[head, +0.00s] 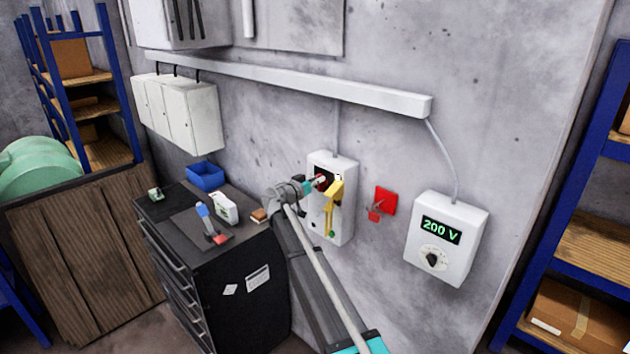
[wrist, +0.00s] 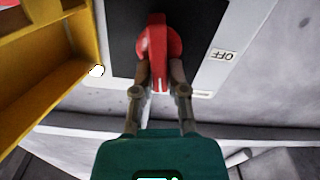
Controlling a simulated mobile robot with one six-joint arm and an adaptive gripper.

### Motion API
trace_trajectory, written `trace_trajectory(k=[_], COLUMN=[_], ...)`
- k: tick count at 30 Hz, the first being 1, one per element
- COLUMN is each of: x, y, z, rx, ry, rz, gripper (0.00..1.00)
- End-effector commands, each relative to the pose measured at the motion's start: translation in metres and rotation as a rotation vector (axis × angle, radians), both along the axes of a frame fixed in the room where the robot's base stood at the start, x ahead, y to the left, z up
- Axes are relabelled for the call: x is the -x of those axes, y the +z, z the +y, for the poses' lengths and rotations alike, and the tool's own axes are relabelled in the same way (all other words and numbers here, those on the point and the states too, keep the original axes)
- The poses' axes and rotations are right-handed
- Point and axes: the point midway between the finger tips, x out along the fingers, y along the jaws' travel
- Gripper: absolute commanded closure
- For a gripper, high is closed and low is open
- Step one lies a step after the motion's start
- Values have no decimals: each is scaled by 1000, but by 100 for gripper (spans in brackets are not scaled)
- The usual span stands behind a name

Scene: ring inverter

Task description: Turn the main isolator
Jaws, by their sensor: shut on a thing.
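The main isolator is a white box (head: 341,226) on the wall with a dark face plate and a red rotary handle (wrist: 158,42). My gripper (wrist: 161,75) is shut on the red handle, with one finger on each side of it. In the head view my gripper (head: 313,184) reaches the box from the left and partly hides the handle. The handle lies along the up-down line of the wrist view. An OFF label (wrist: 222,55) is to the right of the handle. A yellow part (head: 333,200) juts from the box front, beside my gripper and apart from its fingers.
A white unit (head: 455,215) reading 200 V, with a black knob (head: 432,261), hangs to the right. A red wall piece (head: 386,201) sits between. A black tool cabinet (head: 225,285) with loose items and a blue bin (head: 206,176) stands left of my arm.

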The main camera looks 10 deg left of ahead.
Motion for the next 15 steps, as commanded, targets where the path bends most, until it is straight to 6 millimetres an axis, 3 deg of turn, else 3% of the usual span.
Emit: trace_trajectory(k=[15], x=[-6], y=[-3], z=[5], rx=[376], ry=[0], rz=[290], gripper=[100])
